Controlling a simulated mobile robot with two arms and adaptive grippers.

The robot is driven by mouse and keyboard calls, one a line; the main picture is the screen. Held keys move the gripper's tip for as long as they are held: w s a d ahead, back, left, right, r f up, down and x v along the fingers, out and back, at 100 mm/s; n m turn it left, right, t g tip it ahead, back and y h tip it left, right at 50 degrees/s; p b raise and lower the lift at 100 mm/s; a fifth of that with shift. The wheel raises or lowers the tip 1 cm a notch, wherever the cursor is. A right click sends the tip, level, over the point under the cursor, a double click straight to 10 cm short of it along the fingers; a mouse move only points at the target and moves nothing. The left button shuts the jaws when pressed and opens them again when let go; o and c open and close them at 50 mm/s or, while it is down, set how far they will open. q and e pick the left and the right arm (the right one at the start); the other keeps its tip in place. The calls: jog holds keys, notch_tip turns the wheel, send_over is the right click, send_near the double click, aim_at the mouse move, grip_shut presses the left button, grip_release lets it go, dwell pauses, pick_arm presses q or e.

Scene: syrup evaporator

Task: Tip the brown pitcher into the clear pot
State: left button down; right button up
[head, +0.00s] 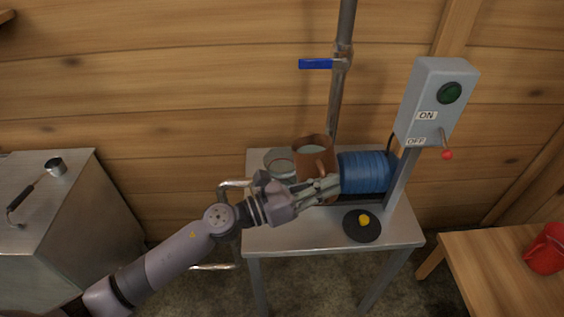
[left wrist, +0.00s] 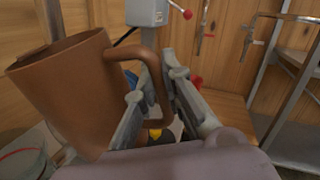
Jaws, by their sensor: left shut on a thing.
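The brown pitcher (head: 314,146) is above the metal table, just right of the clear pot (head: 277,158). In the left wrist view the pitcher (left wrist: 65,98) fills the left side, its rim leaning to the left of the picture. My left gripper (head: 324,187) is shut on the pitcher's handle (left wrist: 149,62), with the fingers either side of it. The clear pot also shows in part at the lower left of the left wrist view (left wrist: 24,150). The pitcher's contents and its underside are hidden. My right gripper is not in view.
A blue cylinder (head: 366,172) lies just right of the pitcher. A grey switch box (head: 431,103) stands on a post behind. A black disc with a yellow knob (head: 362,226) is at the table's front. A vertical pipe with a blue lever (head: 316,64) rises behind.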

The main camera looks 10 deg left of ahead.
aim_at(299, 155)
pick_arm(q)
jog(key=shift+w+a+r+n, duration=0.25)
jog(key=shift+a+n, duration=0.1)
jog(key=shift+n, duration=0.15)
jog(key=shift+w+a+r+n+t+b, duration=0.2)
jog(key=shift+r+n+t+b, duration=0.1)
jog(key=shift+n, duration=0.1)
jog(key=shift+w+a+n, duration=0.2)
jog(key=shift+a+n, duration=0.05)
jog(key=shift+n, duration=0.05)
jog(key=shift+w+a+r+n+t+h+b, duration=0.3)
jog(key=shift+w+a+n+b, duration=0.25)
jog(key=shift+n, duration=0.25)
jog(key=shift+w+a+f+n+t+b, duration=0.25)
jog(key=shift+a+f+n+t+b, duration=0.25)
jog(key=shift+n, duration=0.4)
dwell(0.6)
jog(key=shift+w+a+n+h, duration=0.3)
jog(key=shift+a+n, duration=0.1)
jog(key=shift+n, duration=0.6)
dwell(0.3)
